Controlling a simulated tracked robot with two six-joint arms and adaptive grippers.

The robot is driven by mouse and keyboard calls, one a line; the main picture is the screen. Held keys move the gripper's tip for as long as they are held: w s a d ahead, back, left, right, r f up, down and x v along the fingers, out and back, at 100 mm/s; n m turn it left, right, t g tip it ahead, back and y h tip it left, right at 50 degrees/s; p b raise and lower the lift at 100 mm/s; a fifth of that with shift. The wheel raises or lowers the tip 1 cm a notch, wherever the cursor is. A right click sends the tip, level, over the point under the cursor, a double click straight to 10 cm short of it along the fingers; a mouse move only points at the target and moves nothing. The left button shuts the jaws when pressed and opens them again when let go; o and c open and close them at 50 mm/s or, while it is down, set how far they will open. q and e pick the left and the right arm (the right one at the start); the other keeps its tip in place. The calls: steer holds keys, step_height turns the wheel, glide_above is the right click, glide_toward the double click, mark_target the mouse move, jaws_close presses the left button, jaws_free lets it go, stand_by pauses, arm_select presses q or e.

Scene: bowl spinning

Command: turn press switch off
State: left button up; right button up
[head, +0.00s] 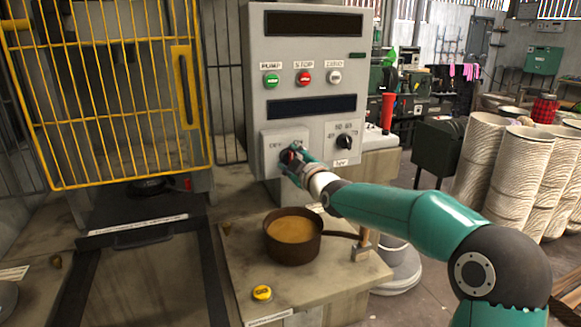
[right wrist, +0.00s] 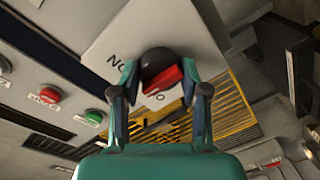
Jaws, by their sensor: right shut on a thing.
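The press switch (head: 287,155) is a dark round knob with a red grip on a light plate, low on the left of the grey control panel (head: 305,80). In the right wrist view the red grip of the switch (right wrist: 167,90) sits between my right gripper's fingers (right wrist: 161,82). My right gripper (head: 293,157) is shut on the switch and covers part of it in the head view. Part of the plate's lettering is hidden, so I cannot read the switch's setting. My left gripper is not in view.
A yellow barred cage door (head: 110,90) stands left of the panel. A brown pan (head: 293,250) and a yellow button (head: 262,293) are on the worktop below. A second black dial (head: 344,141) is right of the switch. Stacked pale moulds (head: 515,180) stand at right.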

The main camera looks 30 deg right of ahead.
steer(key=shift+a+r+n+p, duration=0.1)
steer(key=shift+n+p, duration=0.25)
steer(key=shift+n, duration=0.55)
steer(key=n+p, duration=0.2)
steer(key=n, duration=0.1)
steer(key=shift+h, duration=0.3)
steer(key=n+p, duration=0.1)
steer(key=n, duration=0.1)
steer(key=shift+n+p, duration=0.3)
steer(key=shift+p, duration=0.1)
steer(key=shift+a+n+p, duration=0.1)
steer(key=shift+n+p, duration=0.4)
steer(key=shift+n, duration=0.4)
steer(key=shift+f, duration=0.2)
steer(key=shift+g, duration=0.3)
steer(key=o, duration=1.1)
steer(key=shift+w, duration=0.1)
steer(key=shift+h, duration=0.3)
